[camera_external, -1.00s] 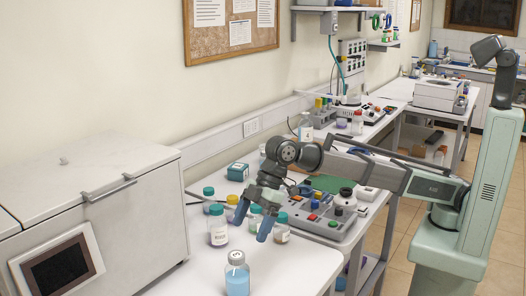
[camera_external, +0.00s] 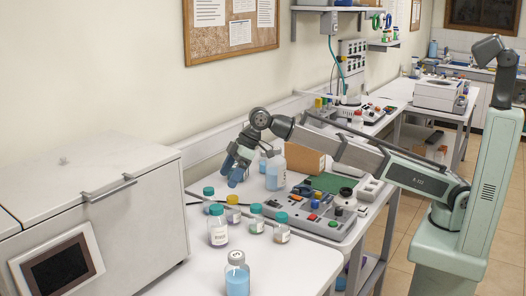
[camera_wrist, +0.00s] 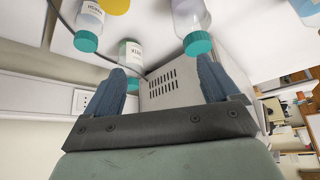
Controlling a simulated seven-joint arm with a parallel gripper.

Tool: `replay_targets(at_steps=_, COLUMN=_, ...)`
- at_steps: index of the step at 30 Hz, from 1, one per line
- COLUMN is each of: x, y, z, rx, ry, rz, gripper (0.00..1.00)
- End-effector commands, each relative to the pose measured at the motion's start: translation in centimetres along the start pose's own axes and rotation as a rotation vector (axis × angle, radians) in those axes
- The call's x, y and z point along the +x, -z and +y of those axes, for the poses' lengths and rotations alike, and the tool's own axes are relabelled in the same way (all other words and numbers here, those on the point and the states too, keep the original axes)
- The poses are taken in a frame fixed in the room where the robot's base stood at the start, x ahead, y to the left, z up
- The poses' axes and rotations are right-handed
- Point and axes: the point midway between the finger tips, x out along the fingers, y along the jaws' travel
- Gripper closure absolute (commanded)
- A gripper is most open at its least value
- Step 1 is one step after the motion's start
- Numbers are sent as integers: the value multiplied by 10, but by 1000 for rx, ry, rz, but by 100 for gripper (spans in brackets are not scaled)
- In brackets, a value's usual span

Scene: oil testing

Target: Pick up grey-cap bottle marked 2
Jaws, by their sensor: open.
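My gripper (camera_external: 231,172) is open and empty, tilted down above the back of the bench near the wall. It is apart from both bottles. In the wrist view, my open fingers (camera_wrist: 161,64) have nothing between them in grip; only teal-capped bottles show beyond, with no grey cap clear.
Several teal-capped bottles (camera_external: 218,230) and a yellow-capped one (camera_external: 233,209) stand on the bench between my gripper and the front bottle. A control panel (camera_external: 310,215) and a brown box (camera_external: 305,159) lie to the right. A white chest (camera_external: 90,210) borders the left.

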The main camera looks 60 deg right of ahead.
Motion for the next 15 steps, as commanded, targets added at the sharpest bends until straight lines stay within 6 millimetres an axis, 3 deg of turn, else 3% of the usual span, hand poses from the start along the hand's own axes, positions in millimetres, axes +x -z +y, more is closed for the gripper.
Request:
replay_targets(at_steps=1, x=-5, y=-8, z=26, rx=29, ry=-17, rz=1, gripper=11)
replay_targets(at_steps=3, x=-11, y=-19, z=59, rx=65, ry=-39, rz=2, gripper=11)
replay_targets(at_steps=8, x=-28, y=-47, z=129, rx=146, ry=-88, rz=3, gripper=11)
replay_targets(at_steps=15, x=-60, y=-103, z=227, rx=267, ry=-167, rz=3, gripper=11)
